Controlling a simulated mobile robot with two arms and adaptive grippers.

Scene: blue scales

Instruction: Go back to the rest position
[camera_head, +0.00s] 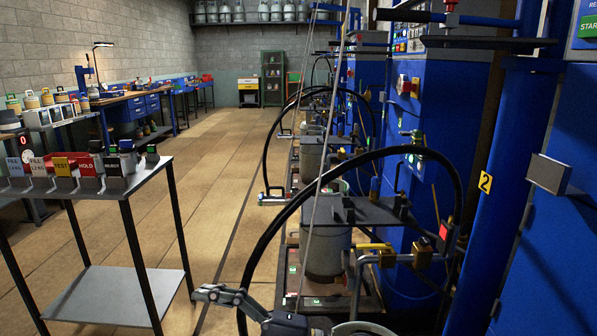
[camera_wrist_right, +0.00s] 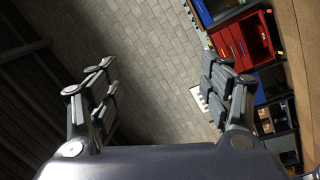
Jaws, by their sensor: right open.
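My right gripper (camera_head: 215,293) shows at the bottom centre of the head view, coming in from the lower right with its fingers pointing left. In the right wrist view the right gripper (camera_wrist_right: 158,80) has its two fingers spread wide apart. Nothing is between them; a brick wall (camera_wrist_right: 155,50) and blue and red furniture (camera_wrist_right: 238,45) show beyond. My left gripper is not in the head view.
A black hose (camera_head: 262,180) arcs close beside the right gripper. A grey cylinder (camera_head: 325,252) stands on the scale station behind it. A metal table (camera_head: 130,283) with labelled tags (camera_head: 62,167) is at left. Open floor (camera_head: 215,150) lies between. A blue post (camera_head: 505,180) stands at right.

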